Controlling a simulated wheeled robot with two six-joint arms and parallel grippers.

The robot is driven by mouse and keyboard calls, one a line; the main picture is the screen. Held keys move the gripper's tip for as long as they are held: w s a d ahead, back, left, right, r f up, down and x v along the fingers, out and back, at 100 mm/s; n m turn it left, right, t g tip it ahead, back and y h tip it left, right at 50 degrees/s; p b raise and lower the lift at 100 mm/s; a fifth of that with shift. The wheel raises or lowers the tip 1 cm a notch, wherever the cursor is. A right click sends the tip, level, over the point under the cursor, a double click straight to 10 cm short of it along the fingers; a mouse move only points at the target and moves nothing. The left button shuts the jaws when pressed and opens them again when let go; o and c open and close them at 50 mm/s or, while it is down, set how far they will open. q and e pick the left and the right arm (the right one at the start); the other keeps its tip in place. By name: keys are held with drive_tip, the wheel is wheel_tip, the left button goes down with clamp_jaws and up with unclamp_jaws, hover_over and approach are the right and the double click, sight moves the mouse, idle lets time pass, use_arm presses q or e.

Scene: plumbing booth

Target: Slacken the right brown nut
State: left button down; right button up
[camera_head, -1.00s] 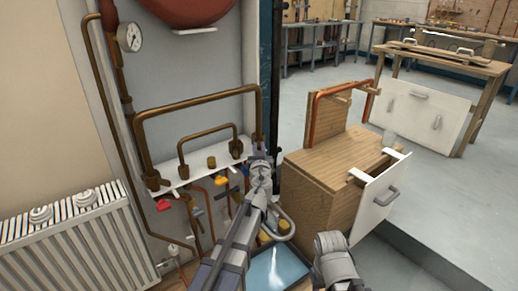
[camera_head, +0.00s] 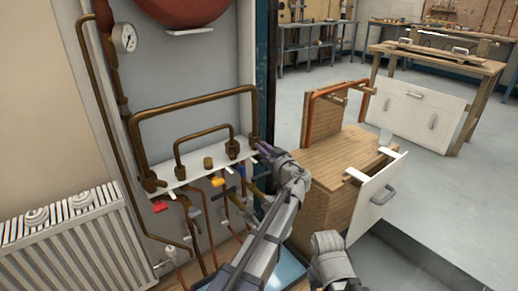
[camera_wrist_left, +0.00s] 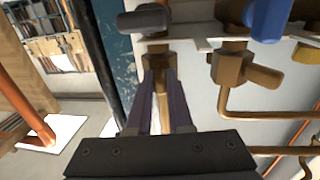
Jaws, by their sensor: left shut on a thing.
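The right brown nut sits at the right end of the white shelf, under the large brown pipe loop (camera_head: 195,103). In the left wrist view the nut (camera_wrist_left: 156,59) shows between two dark fingers. My left gripper (camera_head: 262,149) comes to it from the lower right in the head view. In the left wrist view the gripper (camera_wrist_left: 160,80) is shut on the nut, with the fingertips on both its sides. In the head view the fingers partly hide the nut. My right arm shows only as a grey link at the bottom; its gripper is not visible.
A smaller brown pipe loop (camera_head: 204,133) and a brass cap (camera_head: 208,163) stand left on the white shelf (camera_head: 178,172). Valves with red, yellow and blue handles hang below. A wooden cabinet (camera_head: 330,170) with a white front stands close right of my left arm.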

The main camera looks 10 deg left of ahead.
use_arm(q)
drive_tip(key=shift+w+d+n+g+y, duration=0.3)
drive_tip(key=shift+w+n+g+y, duration=0.5)
drive_tip(key=shift+n+g, duration=0.9)
drive_tip(key=shift+w+d+n+g+y, duration=0.4)
drive_tip(key=shift+n+g+y, duration=0.65)
drive_tip(key=shift+g, duration=1.2)
drive_tip(key=shift+w+d+n+g+y, duration=0.2)
drive_tip(key=shift+w+n+g+y, duration=0.6)
drive_tip(key=shift+n+g, duration=0.9)
drive_tip(key=shift+g, duration=0.55)
drive_tip(key=shift+a, duration=0.1)
drive_tip(key=c, duration=0.8)
unclamp_jaws()
drive_tip(key=shift+s, duration=0.1)
